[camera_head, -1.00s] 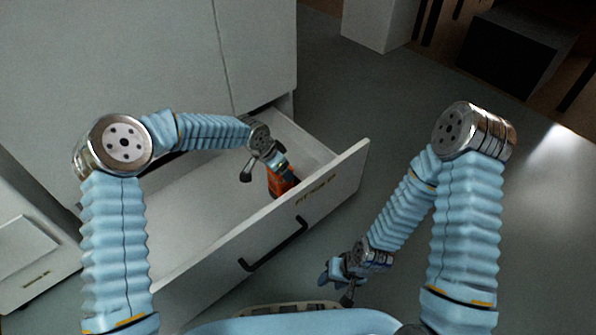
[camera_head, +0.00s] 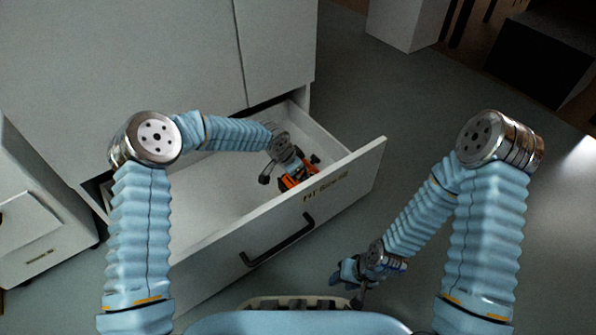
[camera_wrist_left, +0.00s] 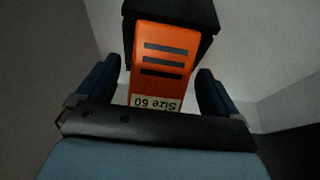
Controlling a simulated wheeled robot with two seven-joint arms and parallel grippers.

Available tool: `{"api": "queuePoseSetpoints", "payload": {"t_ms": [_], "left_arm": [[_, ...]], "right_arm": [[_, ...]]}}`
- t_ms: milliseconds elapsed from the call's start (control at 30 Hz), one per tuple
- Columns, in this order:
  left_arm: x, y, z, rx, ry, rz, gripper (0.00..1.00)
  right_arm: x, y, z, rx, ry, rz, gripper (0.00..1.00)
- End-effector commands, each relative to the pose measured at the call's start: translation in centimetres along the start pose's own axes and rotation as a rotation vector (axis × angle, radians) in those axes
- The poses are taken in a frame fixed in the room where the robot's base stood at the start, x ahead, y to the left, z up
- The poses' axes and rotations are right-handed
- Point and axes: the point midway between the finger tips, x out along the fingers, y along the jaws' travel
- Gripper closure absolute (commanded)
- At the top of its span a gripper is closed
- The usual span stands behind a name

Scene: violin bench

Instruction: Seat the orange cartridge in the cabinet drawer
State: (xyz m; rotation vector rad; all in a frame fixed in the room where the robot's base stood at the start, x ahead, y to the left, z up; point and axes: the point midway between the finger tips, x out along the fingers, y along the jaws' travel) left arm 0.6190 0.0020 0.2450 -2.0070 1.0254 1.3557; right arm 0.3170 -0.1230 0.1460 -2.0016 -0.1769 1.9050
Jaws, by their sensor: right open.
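The orange cartridge (camera_head: 290,182) is inside the open cabinet drawer (camera_head: 218,268), near the drawer's right end. In the left wrist view the cartridge (camera_wrist_left: 163,65) has a black end, dark slots and an upside-down "Size 60" label. My left gripper (camera_head: 298,174) reaches down into the drawer around it. Its fingers (camera_wrist_left: 157,95) stand on either side of the cartridge, with gaps visible at both sides, so it is open. The cartridge's underside and its contact with the drawer floor are hidden. My right gripper (camera_head: 350,284) is open and empty outside the drawer, over the grey floor.
The drawer front has a black handle (camera_head: 278,242) and a yellowish label. The tall cabinet (camera_head: 130,60) stands behind. A smaller white unit (camera_head: 40,220) is at the left. Grey floor (camera_head: 440,110) is clear to the right. Dark furniture is at the far right.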

Motion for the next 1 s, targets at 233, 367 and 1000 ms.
{"api": "queuePoseSetpoints", "payload": {"t_ms": [233, 367, 1000], "left_arm": [[-0.3, 0.0, -0.3, 0.001, 0.006, -0.002, 0.06], [-1.6, -0.1, -0.5, 0.001, 0.008, -0.004, 0.06], [-12.8, 0.0, -0.6, 0.001, 0.01, -0.003, 0.06]], "right_arm": [[-0.1, 0.0, 0.0, 0.0, 0.0, 0.0, 0.57], [-0.4, -0.1, 0.0, 0.0, -0.001, 0.0, 0.57], [-2.7, -1.0, 0.1, -0.001, -0.007, 0.0, 0.57]]}}
